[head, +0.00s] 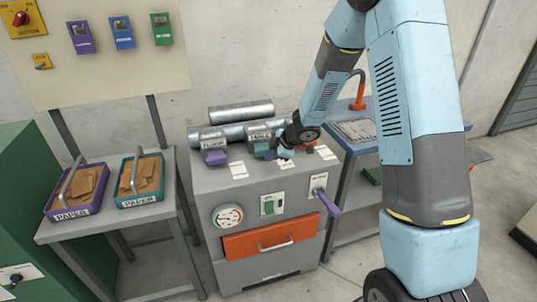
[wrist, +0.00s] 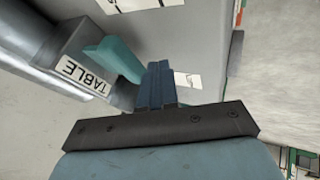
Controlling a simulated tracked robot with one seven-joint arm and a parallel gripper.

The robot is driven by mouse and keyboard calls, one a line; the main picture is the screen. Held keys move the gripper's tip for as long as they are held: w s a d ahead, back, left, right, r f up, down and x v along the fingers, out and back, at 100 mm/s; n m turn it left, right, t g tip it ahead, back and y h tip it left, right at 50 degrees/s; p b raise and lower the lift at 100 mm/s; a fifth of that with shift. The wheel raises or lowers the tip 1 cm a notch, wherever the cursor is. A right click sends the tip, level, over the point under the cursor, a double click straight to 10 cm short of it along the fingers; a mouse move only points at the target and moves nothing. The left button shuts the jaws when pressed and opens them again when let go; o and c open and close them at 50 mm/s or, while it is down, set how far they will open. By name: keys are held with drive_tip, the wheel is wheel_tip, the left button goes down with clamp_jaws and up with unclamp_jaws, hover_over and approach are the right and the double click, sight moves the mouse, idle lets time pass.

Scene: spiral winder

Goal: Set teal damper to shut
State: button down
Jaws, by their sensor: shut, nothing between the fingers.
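The teal damper (head: 262,150) is a teal lever on a pipe at the top of the grey machine, partly hidden by my gripper in the head view. In the wrist view the teal lever (wrist: 117,58) sticks out beside a block with a "TABLE" label (wrist: 83,76). My gripper (head: 285,158) is over the machine top, just right of the teal lever. In the wrist view its blue fingers (wrist: 160,72) are together and empty, close beside the lever. I cannot tell whether they touch it.
A purple damper (head: 215,157) sits left of the teal one, and an orange part (head: 309,148) sits to the right, partly hidden. The machine front has a gauge (head: 227,216), an orange drawer (head: 272,240) and a purple lever (head: 328,203). Paper trays (head: 72,211) stand on a left table.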

drive_tip(key=s+d+r+m+t+h, duration=0.2)
drive_tip(key=s+d+r+m+h, duration=0.15)
drive_tip(key=d+r, duration=0.5)
drive_tip(key=s+d+r+m+t+h, duration=0.2)
drive_tip(key=s+d+r+m, duration=0.3)
drive_tip(key=r, duration=0.6)
drive_tip(key=s+d+r+m+t+h, duration=0.15)
drive_tip(key=d+r+m, duration=0.25)
drive_tip(key=d+r, duration=0.45)
drive_tip(key=s+r+m+g, duration=0.1)
drive_tip(key=s+m, duration=0.3)
drive_tip(key=s, duration=0.8)
drive_tip(key=s+a+r+m+g+y, duration=0.1)
drive_tip(key=s+r+m+g, duration=0.1)
drive_tip(key=s, duration=1)
drive_tip(key=shift+s+m+g, duration=0.25)
drive_tip(key=shift+m+g, duration=0.3)
drive_tip(key=shift+m, duration=0.3)
